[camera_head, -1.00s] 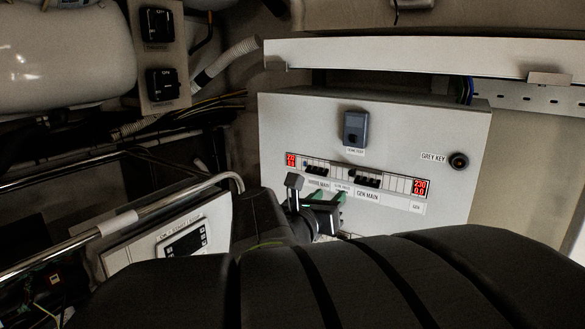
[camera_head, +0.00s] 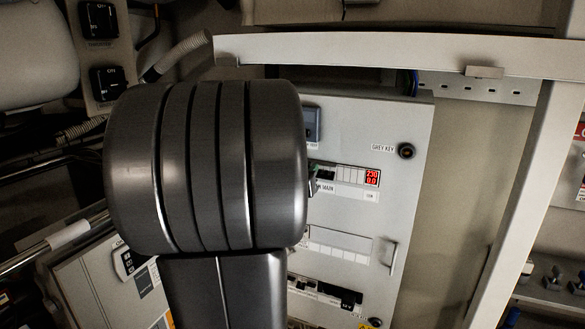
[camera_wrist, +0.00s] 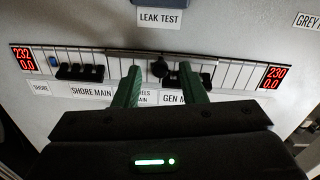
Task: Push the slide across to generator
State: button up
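The slide (camera_wrist: 190,56) is a thin strip with a round black knob (camera_wrist: 159,68), set along the breaker row between the SHORE MAIN and GEN MAIN labels in the wrist view. My gripper (camera_wrist: 162,72) is open. Its green fingers point at the row, one on each side of the knob, with a visible gap on both sides. I cannot tell how deep the fingertips reach. In the head view my arm hides the slide and most of the gripper; only the GEN end of the row shows.
The GEN MAIN breakers (camera_wrist: 187,78) sit by the right finger, the SHORE MAIN breakers (camera_wrist: 80,72) to the left. Red displays (camera_wrist: 272,77) end the row. A grey box (camera_head: 312,124) stands out above. A handle (camera_head: 393,257) and lower breakers are below.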

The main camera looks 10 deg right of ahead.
jog(key=shift+w+d, duration=0.25)
jog(key=shift+w, duration=0.1)
grip_shut()
jog(key=w+a+b, duration=0.1)
jog(key=w+a, duration=0.3)
jog(key=a, duration=0.2)
jog(key=shift+w+a, duration=0.1)
jog(key=shift+c, duration=1.2)
grip_release()
jog(key=shift+o, duration=1.2)
jog(key=shift+w+a, duration=0.1)
jog(key=shift+a, duration=0.1)
